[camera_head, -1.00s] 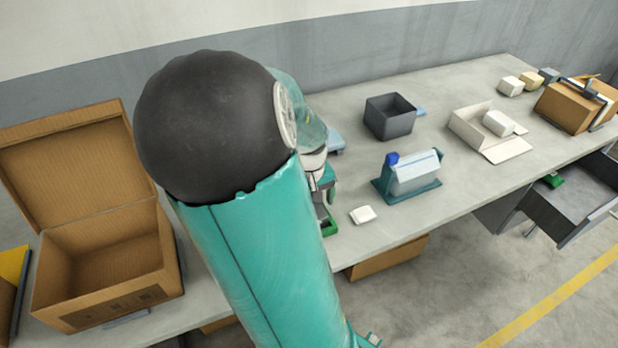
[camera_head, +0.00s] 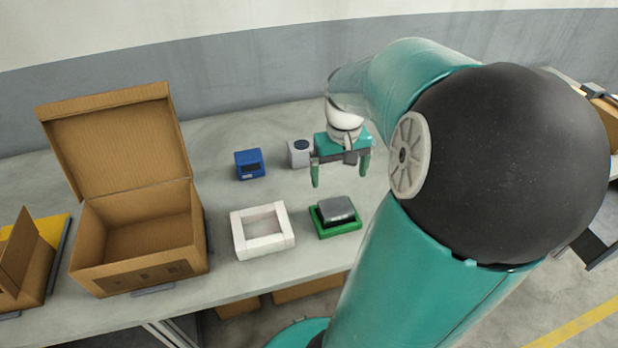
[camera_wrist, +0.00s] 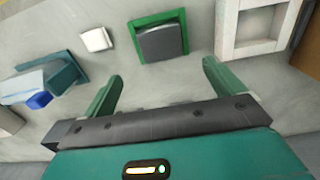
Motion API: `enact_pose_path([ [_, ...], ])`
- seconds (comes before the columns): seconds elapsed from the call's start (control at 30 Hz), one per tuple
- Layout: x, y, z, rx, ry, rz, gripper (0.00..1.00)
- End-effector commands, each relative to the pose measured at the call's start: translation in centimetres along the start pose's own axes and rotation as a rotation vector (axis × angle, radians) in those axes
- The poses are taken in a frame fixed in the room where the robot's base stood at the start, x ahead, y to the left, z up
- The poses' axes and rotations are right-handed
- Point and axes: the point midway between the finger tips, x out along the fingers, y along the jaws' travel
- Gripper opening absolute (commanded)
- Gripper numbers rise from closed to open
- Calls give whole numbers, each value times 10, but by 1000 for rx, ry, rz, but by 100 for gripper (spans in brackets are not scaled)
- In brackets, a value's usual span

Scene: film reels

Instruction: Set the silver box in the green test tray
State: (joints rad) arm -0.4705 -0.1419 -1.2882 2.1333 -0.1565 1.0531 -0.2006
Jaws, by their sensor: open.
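The green test tray (camera_head: 319,226) stands near the table's front edge in the head view. A dark grey-silver box (camera_head: 338,209) sits inside it, looking slightly tilted. In the wrist view the box (camera_wrist: 160,42) lies within the green rim of the tray (camera_wrist: 140,22). My gripper (camera_head: 340,177) is open and empty above the table, behind the tray and apart from the box. Its two green fingers (camera_wrist: 160,85) show wide apart in the wrist view, with bare table between them.
A white square frame (camera_head: 240,240) stands left of the tray. A blue box (camera_head: 249,164) and a light grey box with a dark round top (camera_head: 298,154) stand behind. An open cardboard box (camera_head: 140,230) stands at left. A small white block (camera_wrist: 96,39) lies beside the tray.

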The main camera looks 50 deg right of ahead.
Motion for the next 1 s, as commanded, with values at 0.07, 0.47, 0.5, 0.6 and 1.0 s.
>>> enact_pose_path([
  [0.07,0,0,0,-1,0,1,94],
  [0.47,-17,-100,11,-162,110,-147,94],
  [0.5,-23,-118,17,-194,135,-167,94],
  [0.6,-41,-158,34,-268,201,-199,94],
  [1.0,-83,-263,127,-501,454,-153,94],
])
